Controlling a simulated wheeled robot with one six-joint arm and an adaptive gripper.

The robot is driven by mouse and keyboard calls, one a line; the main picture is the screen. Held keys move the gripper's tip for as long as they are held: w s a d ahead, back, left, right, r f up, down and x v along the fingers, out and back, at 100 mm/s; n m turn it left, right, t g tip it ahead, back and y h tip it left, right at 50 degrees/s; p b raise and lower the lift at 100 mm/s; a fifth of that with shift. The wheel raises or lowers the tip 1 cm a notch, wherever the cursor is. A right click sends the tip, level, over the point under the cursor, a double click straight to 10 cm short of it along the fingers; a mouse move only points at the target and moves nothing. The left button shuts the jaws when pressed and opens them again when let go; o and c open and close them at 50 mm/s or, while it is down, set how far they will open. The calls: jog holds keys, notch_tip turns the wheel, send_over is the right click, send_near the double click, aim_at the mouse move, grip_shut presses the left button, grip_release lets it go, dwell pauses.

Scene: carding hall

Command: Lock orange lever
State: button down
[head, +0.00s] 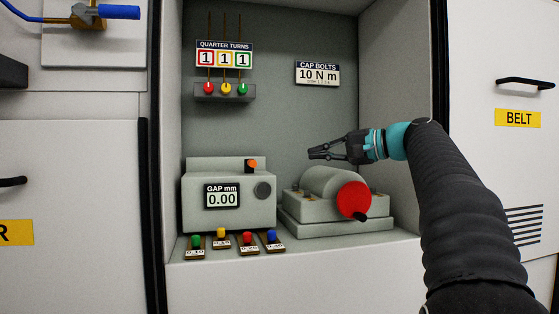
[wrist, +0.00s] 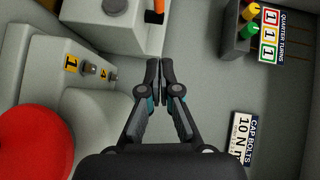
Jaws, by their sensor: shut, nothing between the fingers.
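The orange lever (head: 252,164) sits on top of the grey gauge block (head: 225,182), near its right end, beside a dark round knob (head: 263,189). It shows in the wrist view as an orange piece (wrist: 156,12), cut by the top edge. My gripper (head: 312,153) is shut and empty, pointing left above the grey cylinder unit (head: 330,186). It is to the right of the lever and apart from it. In the wrist view my gripper's fingertips (wrist: 159,63) are together, below the lever in the picture. Whether the lever is locked I cannot tell.
A red disc (head: 354,200) with a dark handle fronts the cylinder unit. The gauge display (head: 222,196) reads 0.00. Small coloured knobs (head: 226,90) hang on the back wall. Side walls enclose the bay; its upper middle is clear.

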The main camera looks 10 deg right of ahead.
jog(key=s+a+x, duration=0.2)
jog(key=x, duration=1)
jog(key=shift+w+a+f+b, duration=0.2)
jog(key=shift+a+f+b, duration=0.05)
jog(key=shift+b, duration=0.15)
